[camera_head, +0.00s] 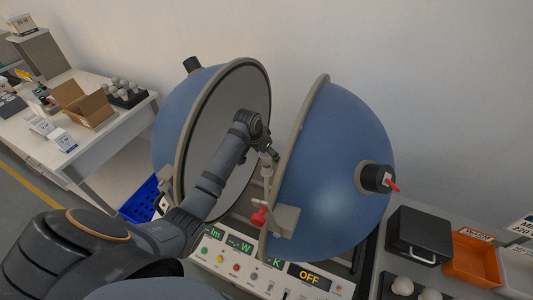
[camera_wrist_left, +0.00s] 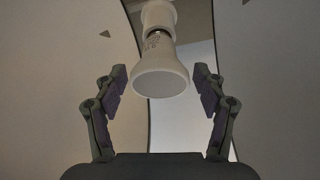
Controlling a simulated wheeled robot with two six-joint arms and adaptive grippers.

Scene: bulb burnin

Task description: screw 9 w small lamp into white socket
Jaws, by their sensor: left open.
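The small white lamp (camera_wrist_left: 160,80), a flared reflector shape with small dark print on its neck, hangs with its wide face toward my left wrist camera. Its narrow end meets the white socket (camera_wrist_left: 158,14) at the top of that view; how deep it sits I cannot tell. My left gripper (camera_wrist_left: 160,92) is open, one finger on each side of the lamp with gaps between, not touching it. In the head view my left gripper (camera_head: 267,157) is small, between the two halves of the blue sphere (camera_head: 335,160). My right gripper is not in view.
The sphere stands open, its left half (camera_head: 172,130) beside my arm. A control panel (camera_head: 262,273) reading OFF lies below. A white table (camera_head: 75,155) at left holds boxes and bulbs. A black case (camera_head: 419,235) and an orange bin (camera_head: 472,255) are at right.

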